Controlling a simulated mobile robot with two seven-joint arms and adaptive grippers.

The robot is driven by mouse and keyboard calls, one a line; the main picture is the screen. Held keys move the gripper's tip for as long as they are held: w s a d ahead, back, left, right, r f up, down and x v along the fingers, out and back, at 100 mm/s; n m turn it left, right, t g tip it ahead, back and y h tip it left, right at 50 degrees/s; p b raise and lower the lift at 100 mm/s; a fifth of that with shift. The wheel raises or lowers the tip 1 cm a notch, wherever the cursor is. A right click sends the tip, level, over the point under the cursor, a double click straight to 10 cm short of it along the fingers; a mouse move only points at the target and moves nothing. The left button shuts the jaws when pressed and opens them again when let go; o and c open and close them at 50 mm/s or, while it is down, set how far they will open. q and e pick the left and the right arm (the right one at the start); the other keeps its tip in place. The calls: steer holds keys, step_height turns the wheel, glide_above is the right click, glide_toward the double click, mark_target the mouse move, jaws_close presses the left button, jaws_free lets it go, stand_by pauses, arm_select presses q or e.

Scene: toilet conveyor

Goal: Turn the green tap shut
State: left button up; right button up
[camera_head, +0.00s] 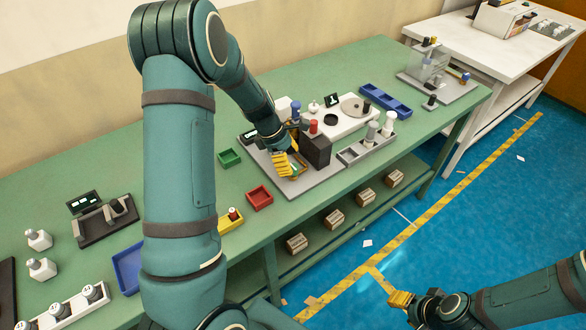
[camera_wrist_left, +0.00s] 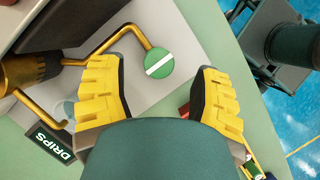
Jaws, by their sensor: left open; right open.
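The green tap's round handle (camera_wrist_left: 159,64) carries a white bar and sits by a bent brass pipe (camera_wrist_left: 112,36) in the left wrist view. My left gripper (camera_wrist_left: 157,78) is open, with one yellow finger on each side of the handle in that view. I see a gap between the handle and both fingers. In the head view my left gripper (camera_head: 290,165) is over the grey plate of the station, and its fingers largely hide the tap. My right gripper (camera_head: 400,299) is open and empty, low over the blue floor.
A dark box (camera_head: 316,149) with a red knob stands right of my left gripper. A DRIPS display (camera_wrist_left: 49,145) is near the pipe. Green (camera_head: 230,157) and red (camera_head: 260,197) trays lie on the green bench nearby. A white table (camera_head: 490,50) stands at the back right.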

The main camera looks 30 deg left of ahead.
mark_target(293, 166)
arm_select(q)
steer(key=shift+x, duration=1.5)
jaws_close()
